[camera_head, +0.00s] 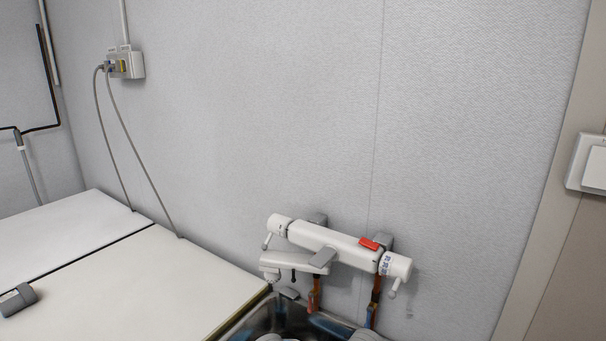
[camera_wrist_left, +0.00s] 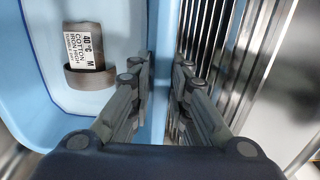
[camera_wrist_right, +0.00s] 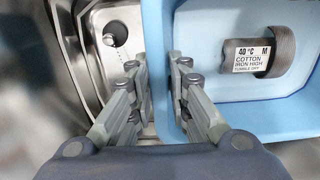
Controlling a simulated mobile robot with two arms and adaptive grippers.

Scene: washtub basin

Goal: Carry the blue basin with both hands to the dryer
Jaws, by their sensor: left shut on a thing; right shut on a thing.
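The light-blue basin shows in the left wrist view (camera_wrist_left: 45,110) and in the right wrist view (camera_wrist_right: 240,112). A rolled grey-brown cloth (camera_wrist_left: 90,77) with a white care label lies inside it; it also shows in the right wrist view (camera_wrist_right: 283,52). My left gripper (camera_wrist_left: 162,72) is shut on one basin wall, a finger on each side. My right gripper (camera_wrist_right: 158,68) is shut on the opposite wall. In the head view the basin is mostly below the picture edge, and I cannot make out the grippers there. Which appliance is the dryer is unclear.
A metal sink (camera_head: 283,317) lies beneath a white wall-mounted tap (camera_head: 330,245). Its drain (camera_wrist_right: 116,32) shows beside the basin. White flat tops (camera_head: 140,285) stand at the left, with a grey rolled item (camera_head: 18,300). Cables hang from a wall socket (camera_head: 124,64).

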